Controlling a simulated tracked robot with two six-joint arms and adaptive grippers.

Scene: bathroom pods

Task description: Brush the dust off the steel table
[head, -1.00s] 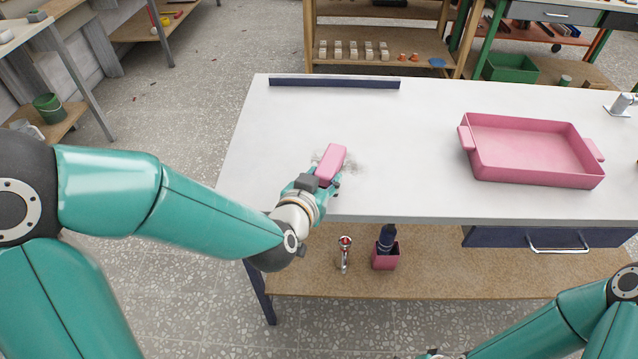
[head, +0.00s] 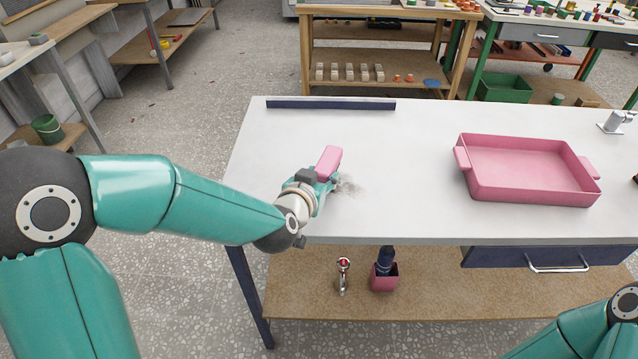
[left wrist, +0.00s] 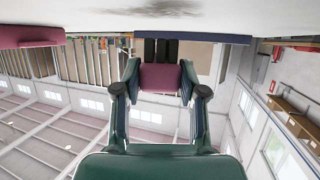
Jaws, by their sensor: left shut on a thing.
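The steel table (head: 400,205) has a pale, smooth top. A patch of grey dust (head: 349,186) lies on its left part, and a dark smudge of it (left wrist: 165,8) shows at the top of the left wrist view. My left gripper (head: 318,178) is shut on a pink brush (head: 329,161), just left of the dust. In the left wrist view, the brush's pink block (left wrist: 160,78) sits between the fingers with black bristles (left wrist: 160,51) beyond. I cannot tell whether the bristles touch the table. My right gripper is out of view.
A pink tray (head: 525,195) with handles stands on the table's right part. A dark bar (head: 330,104) runs along the far edge. The table's middle is clear.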

